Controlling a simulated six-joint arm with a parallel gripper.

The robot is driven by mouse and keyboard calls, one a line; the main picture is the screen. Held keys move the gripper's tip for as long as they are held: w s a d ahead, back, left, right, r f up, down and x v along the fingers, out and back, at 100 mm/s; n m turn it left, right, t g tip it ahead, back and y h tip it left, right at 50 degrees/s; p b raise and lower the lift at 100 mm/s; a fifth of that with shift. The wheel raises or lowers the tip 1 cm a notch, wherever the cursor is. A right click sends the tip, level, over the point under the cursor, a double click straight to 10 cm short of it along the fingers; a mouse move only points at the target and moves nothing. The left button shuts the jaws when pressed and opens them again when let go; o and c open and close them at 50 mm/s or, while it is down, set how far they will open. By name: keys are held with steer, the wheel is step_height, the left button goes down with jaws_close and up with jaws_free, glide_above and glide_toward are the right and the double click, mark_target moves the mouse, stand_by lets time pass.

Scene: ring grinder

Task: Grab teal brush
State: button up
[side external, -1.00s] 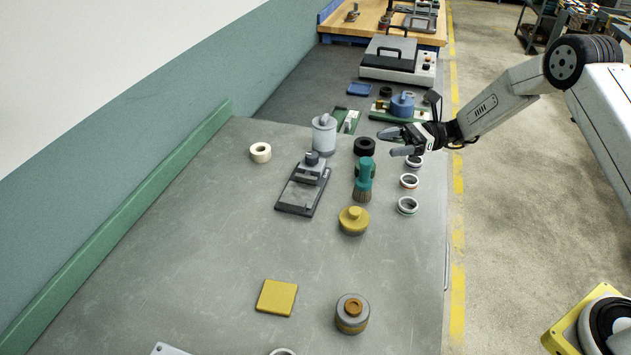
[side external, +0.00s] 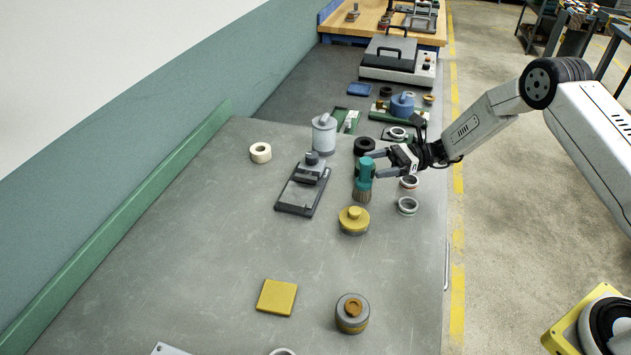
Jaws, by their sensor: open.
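The teal brush (side external: 364,172) stands upright on the grey bench with its dark bristles down, near the middle of the side external view. My gripper (side external: 376,164) is open and level, reaching in from the right at the height of the brush's upper part. Its fingertips are at the brush's handle, one finger nearer the camera and one farther. I cannot tell whether either finger touches it. The brush stands upright.
A black ring (side external: 364,146) lies just behind the brush, and a yellow knobbed disc (side external: 354,220) sits in front. White rings (side external: 408,205) lie to the right under my arm. A grey sliding fixture (side external: 303,188) is to the left. The bench's front left is mostly clear.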

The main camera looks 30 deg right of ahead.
mark_target(357, 183)
steer(key=shift+a, duration=0.15)
steer(key=shift+w+a, duration=0.25)
steer(key=shift+a, duration=0.95)
steer(key=shift+w+a, duration=0.2)
steer(key=shift+a, duration=1)
jaws_close()
